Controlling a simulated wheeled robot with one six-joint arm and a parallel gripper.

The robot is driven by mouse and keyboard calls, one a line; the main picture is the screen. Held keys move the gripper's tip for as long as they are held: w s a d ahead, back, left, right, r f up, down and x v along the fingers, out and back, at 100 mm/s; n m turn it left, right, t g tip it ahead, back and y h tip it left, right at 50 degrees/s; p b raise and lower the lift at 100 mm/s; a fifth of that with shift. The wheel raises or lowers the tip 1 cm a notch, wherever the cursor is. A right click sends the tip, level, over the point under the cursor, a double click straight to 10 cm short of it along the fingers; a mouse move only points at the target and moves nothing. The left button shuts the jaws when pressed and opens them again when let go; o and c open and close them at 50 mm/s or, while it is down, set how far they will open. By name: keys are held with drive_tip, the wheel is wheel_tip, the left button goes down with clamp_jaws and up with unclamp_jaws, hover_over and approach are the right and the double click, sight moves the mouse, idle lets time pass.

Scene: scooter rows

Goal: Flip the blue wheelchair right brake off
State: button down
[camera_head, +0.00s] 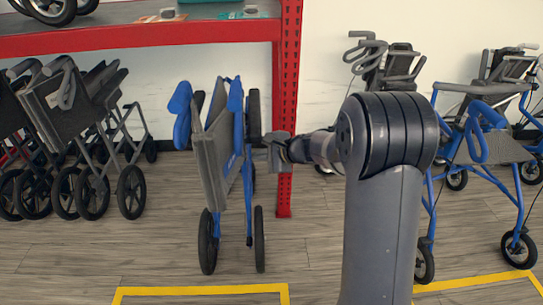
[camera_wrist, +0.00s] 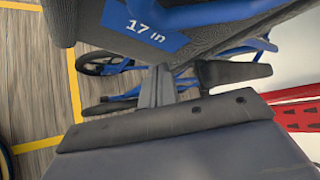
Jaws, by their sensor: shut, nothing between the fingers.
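The blue wheelchair (camera_head: 222,140) stands folded and upright in the middle of the head view, with a grey seat, blue frame and dark wheels. My gripper (camera_head: 272,152) is shut and empty, just right of the chair's right-hand side. In the wrist view, my gripper's fingers (camera_wrist: 157,86) are together in front of the chair's blue tubes. The chair's grey fabric with a blue "17 in" label (camera_wrist: 160,38) shows above them. A dark flat piece (camera_wrist: 234,73) lies just right of the fingers; I cannot tell whether it is the brake lever or whether they touch.
A red shelf (camera_head: 285,110) post stands behind my gripper. Folded grey wheelchairs (camera_head: 75,130) are at the left. A blue walker (camera_head: 480,150) is at the right, beyond my arm. Yellow floor lines (camera_head: 200,291) run in front. The floor before the blue wheelchair is clear.

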sight(240, 152)
drive_tip(key=shift+s+a+r, duration=0.45)
drive_tip(key=shift+a, duration=0.3)
drive_tip(key=shift+s+a+r, duration=0.4)
drive_tip(key=shift+a+r, duration=0.05)
drive_tip(key=shift+a, duration=0.25)
drive_tip(key=s+r+g+p, duration=0.1)
drive_tip(key=p, duration=0.3)
drive_tip(key=s+r+m+g+p, duration=0.1)
drive_tip(key=r+p, duration=0.1)
drive_tip(key=p, duration=0.3)
drive_tip(key=s+r+g+p, duration=0.1)
drive_tip(key=r+p, duration=0.1)
drive_tip(key=p, duration=0.2)
drive_tip(key=shift+s+a+r+m+p, duration=0.1)
drive_tip(key=shift+s+r+m+p, duration=0.1)
drive_tip(key=shift+m+p, duration=0.15)
drive_tip(key=shift+s+r+h+p, duration=0.3)
drive_tip(key=shift+s+r+p, duration=0.25)
drive_tip(key=shift+r, duration=0.2)
